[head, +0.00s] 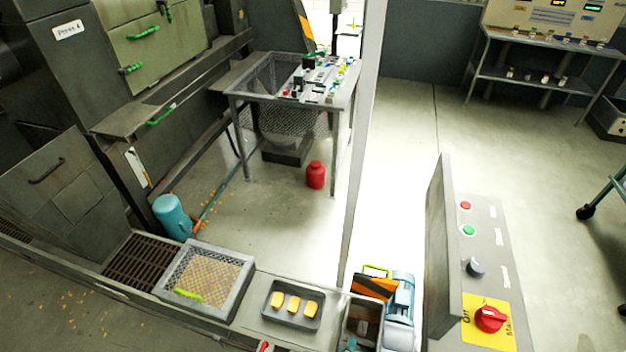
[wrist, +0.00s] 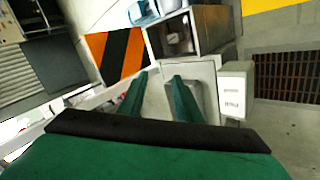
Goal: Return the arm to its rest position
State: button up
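My gripper (wrist: 159,85) shows in the wrist view, with two green fingers apart and nothing visible between them. Behind the fingers is a pale grey surface. Just beyond the fingertips is a grey open-topped box (wrist: 186,36), and to the right of the fingers is a small white labelled block (wrist: 236,88). In the head view I cannot make out my arm or gripper clearly.
In the head view, a control panel (head: 486,262) with a red knob stands at the right. A tray with yellow pieces (head: 292,325) and a mesh-bottomed box (head: 240,305) sit on the front ledge. A post (head: 362,130) rises mid-view. Open floor lies beyond.

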jog(key=s+a+r+m+t+y, duration=0.1)
jog(key=s+a+r+m+t, duration=0.2)
jog(key=s+r, duration=0.6)
jog(key=s+a+r+m+t+y, duration=0.2)
jog(key=s+a+r+m+t, duration=0.2)
jog(key=s+r, duration=0.6)
notch_tip(320, 180, up, 4)
jog(key=a+m, duration=0.2)
jog(key=shift+a+f+m, duration=0.25)
jog(key=shift+a+m, duration=0.05)
jog(key=shift+a, duration=0.05)
jog(key=shift+s, duration=0.1)
